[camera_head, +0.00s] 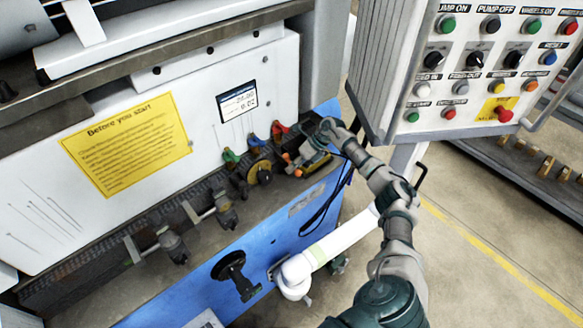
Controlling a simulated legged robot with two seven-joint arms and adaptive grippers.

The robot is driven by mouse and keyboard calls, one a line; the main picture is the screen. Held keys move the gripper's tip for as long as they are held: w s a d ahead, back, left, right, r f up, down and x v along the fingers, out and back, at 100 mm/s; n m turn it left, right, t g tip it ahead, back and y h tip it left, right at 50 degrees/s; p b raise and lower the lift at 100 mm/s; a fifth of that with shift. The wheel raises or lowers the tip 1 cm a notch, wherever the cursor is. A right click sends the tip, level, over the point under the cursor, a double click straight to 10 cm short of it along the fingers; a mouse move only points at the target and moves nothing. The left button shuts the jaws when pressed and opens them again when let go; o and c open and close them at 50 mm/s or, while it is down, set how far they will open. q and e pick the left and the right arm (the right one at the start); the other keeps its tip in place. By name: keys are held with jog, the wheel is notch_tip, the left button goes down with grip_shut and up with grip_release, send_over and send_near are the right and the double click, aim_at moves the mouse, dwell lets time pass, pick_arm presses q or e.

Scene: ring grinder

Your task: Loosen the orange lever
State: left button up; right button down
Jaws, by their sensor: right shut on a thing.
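The orange lever (288,158) is a small orange piece at the right end of the row of controls on the machine front. My right gripper (305,160) is at this spot, reaching in from the lower right. It is shut on the orange lever, and its fingers and wrist hide most of the lever and its mount. My left gripper is not in view.
A yellow-faced round knob (262,172) sits just left of my gripper. The control panel (470,75) hangs at upper right. A white pipe (325,250) runs below my arm.

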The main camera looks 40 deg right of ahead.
jog(key=shift+r+g, duration=0.35)
jog(key=shift+g, duration=0.05)
dwell(0.4)
jog(key=c, duration=1.2)
grip_release()
jog(key=shift+w+f, duration=0.1)
jog(key=shift+o, duration=0.2)
jog(key=shift+w+d+f, duration=0.1)
jog(key=shift+f, duration=0.05)
jog(key=shift+s, duration=0.2)
